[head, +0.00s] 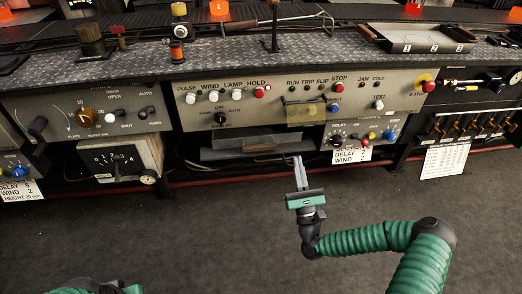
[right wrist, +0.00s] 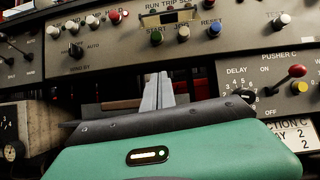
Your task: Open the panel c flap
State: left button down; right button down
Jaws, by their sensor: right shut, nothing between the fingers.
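The panel c flap appears to be the clear yellowish cover (head: 305,113) in the middle of the grey control panel (head: 262,92) in the head view. It hangs under the RUN, TRIP and SLIP labels, in front of part of the panel. My right gripper (head: 298,160) is shut and empty, pointing up toward the panel from below, apart from the flap. Its fingertips show in the right wrist view (right wrist: 159,80). Only an edge of my left arm shows.
A red-knobbed lever (right wrist: 290,75) sticks out on the PUSHER C box, to the right of my right gripper. A shelf recess (head: 240,148) opens under the panel. The metal worktop (head: 330,45) overhangs behind. The floor (head: 200,235) in front is clear.

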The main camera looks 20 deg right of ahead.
aim_at(307, 114)
jog(key=w+d+r+m+h+b, duration=0.1)
jog(key=w+r+b, duration=0.3)
jog(key=r, duration=0.5)
jog(key=shift+d+m, duration=0.3)
jog(key=shift+d, duration=0.25)
jog(key=shift+r, duration=0.1)
